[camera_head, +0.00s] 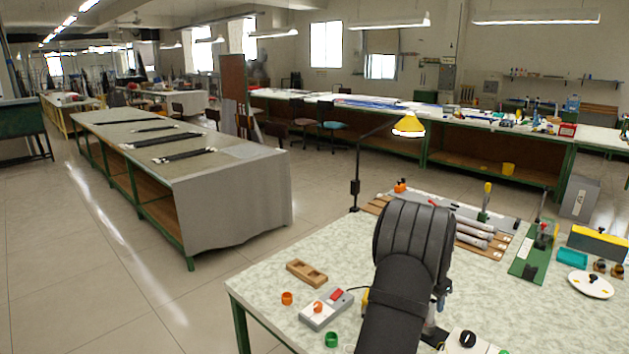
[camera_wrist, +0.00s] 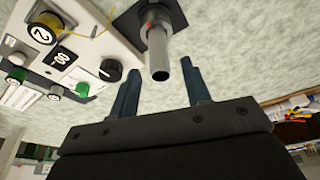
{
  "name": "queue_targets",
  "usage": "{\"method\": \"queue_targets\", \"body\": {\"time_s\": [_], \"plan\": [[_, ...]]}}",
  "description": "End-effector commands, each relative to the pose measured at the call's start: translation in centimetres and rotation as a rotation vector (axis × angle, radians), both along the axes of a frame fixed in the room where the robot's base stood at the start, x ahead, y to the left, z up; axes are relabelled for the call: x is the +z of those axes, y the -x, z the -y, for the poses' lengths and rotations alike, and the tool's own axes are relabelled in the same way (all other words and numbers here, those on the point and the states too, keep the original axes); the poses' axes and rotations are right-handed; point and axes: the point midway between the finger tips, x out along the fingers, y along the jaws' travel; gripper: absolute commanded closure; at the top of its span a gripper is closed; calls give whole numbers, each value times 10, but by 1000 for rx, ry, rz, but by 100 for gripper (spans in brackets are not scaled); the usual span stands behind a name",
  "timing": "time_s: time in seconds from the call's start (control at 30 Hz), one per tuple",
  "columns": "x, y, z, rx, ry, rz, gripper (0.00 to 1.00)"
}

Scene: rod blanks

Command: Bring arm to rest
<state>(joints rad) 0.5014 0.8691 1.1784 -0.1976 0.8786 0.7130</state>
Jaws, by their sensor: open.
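My gripper (camera_wrist: 159,66) is open in the wrist view, its two blue fingers apart. A grey metal tube (camera_wrist: 157,45) on a black square base (camera_wrist: 170,14) shows between the fingertips in the picture; no contact shows, and I cannot tell the gap in depth. My gripper holds nothing that I can see. In the head view my dark arm reaches over the table (camera_head: 255,283) and mostly hides the gripper. Several grey rods (camera_head: 473,241) lie on a wooden rack (camera_head: 497,258) behind the arm.
A wooden block with pockets (camera_head: 307,273), an orange ring (camera_head: 287,298), a grey switch box (camera_head: 325,312) and a green ring (camera_head: 331,340) lie left of my arm. A green fixture (camera_head: 530,258), teal tray (camera_head: 572,258) and white plate (camera_head: 591,285) stand right. A yellow lamp (camera_head: 408,124) rises behind.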

Motion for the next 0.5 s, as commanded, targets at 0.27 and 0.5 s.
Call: {"method": "queue_targets", "body": {"time_s": [0.27, 0.5], "plan": [[-38, -6, 11, 0, 2, 5, 56], [-9, -6, 11, 0, 1, 2, 56]]}}
